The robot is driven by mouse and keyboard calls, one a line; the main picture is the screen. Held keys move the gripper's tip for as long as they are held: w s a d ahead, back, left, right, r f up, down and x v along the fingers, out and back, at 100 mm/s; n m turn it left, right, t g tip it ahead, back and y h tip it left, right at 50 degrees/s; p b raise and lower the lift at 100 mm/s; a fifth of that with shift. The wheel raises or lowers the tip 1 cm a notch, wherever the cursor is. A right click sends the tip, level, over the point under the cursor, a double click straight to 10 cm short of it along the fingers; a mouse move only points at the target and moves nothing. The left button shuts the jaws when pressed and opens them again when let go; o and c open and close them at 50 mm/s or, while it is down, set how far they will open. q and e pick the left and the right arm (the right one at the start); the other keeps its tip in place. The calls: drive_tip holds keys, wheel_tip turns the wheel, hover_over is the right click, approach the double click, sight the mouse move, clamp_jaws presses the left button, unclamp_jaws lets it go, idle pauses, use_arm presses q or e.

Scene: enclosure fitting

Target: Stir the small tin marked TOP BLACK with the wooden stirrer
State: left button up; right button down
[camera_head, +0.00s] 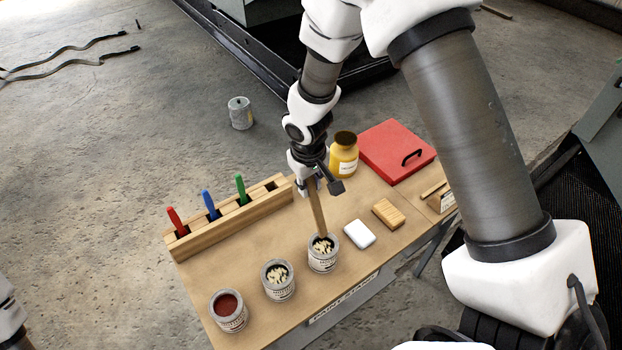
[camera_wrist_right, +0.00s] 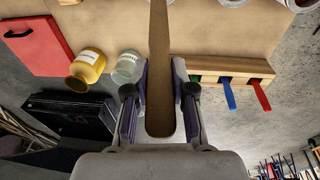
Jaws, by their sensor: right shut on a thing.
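My right gripper (camera_head: 317,184) is shut on the wooden stirrer (camera_head: 318,212), a long flat stick held nearly upright. Its lower end is inside the mouth of the right-hand small tin (camera_head: 322,262). That tin's contents look dark with pale streaks. The middle tin (camera_head: 278,289) looks much the same, and the left tin (camera_head: 229,320) holds dark red. The tin labels are too small to read, so I cannot tell which is TOP BLACK. In the right wrist view the stirrer (camera_wrist_right: 159,100) runs between the two fingers. My left gripper is out of view.
A wooden rack (camera_head: 238,217) with red, blue and green handles stands left on the bench. A yellow jar (camera_head: 343,160), red case (camera_head: 395,150), white block (camera_head: 359,234) and tan block (camera_head: 388,213) lie rightward. A clear jar (camera_wrist_right: 127,68) shows in the wrist view.

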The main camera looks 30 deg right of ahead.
drive_tip(key=shift+w+f, duration=0.1)
drive_tip(key=shift+f, duration=0.5)
wheel_tip(320, 180, down, 8)
drive_tip(key=b, duration=0.9)
drive_tip(key=shift+s+d, duration=0.15)
drive_tip(key=shift+s, duration=0.1)
